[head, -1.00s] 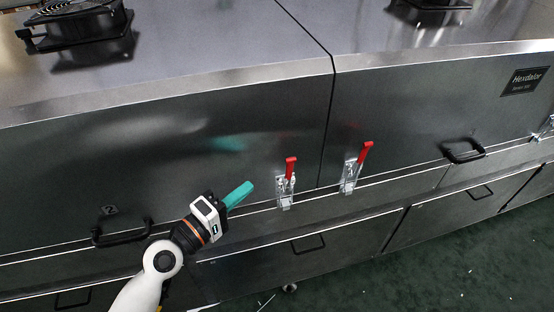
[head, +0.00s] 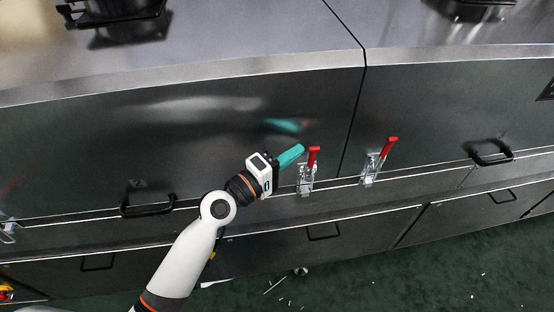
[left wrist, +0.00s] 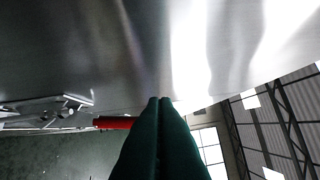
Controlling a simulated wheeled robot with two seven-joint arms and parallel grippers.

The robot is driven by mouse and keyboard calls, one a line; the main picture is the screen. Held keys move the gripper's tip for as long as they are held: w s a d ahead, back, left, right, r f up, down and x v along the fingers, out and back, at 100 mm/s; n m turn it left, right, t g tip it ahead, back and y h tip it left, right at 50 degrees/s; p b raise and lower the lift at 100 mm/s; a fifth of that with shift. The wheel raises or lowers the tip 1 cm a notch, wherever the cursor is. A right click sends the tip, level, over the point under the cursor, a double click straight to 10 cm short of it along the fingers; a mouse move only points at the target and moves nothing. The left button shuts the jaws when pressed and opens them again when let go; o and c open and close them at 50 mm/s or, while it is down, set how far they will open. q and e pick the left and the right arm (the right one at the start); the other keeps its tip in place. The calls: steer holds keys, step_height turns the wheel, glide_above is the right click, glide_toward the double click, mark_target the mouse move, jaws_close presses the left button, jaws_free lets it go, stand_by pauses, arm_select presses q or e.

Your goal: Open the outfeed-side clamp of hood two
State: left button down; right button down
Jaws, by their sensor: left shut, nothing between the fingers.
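Two toggle clamps with red handles stand either side of the seam between two hoods. My left gripper (head: 296,153) has teal fingers, shut and empty. The fingertips are just left of the handle's top; I cannot tell whether they touch it. My right gripper is out of view.
The other clamp (head: 373,170), on the right hood, also has its red handle up. Black handles stick out from the hoods, one at left (head: 148,208) and one at right (head: 490,155). The green floor (head: 400,275) in front has small scraps.

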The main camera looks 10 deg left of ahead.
arm_select(q)
steer(key=shift+x, duration=1.3)
steer(key=shift+s+f+b, duration=0.15)
steer(key=shift+f+b, duration=0.05)
steer(key=shift+b, duration=0.25)
steer(key=shift+s+d+m+b, duration=0.1)
steer(key=shift+s+m+b, duration=0.05)
steer(key=shift+m+b, duration=0.15)
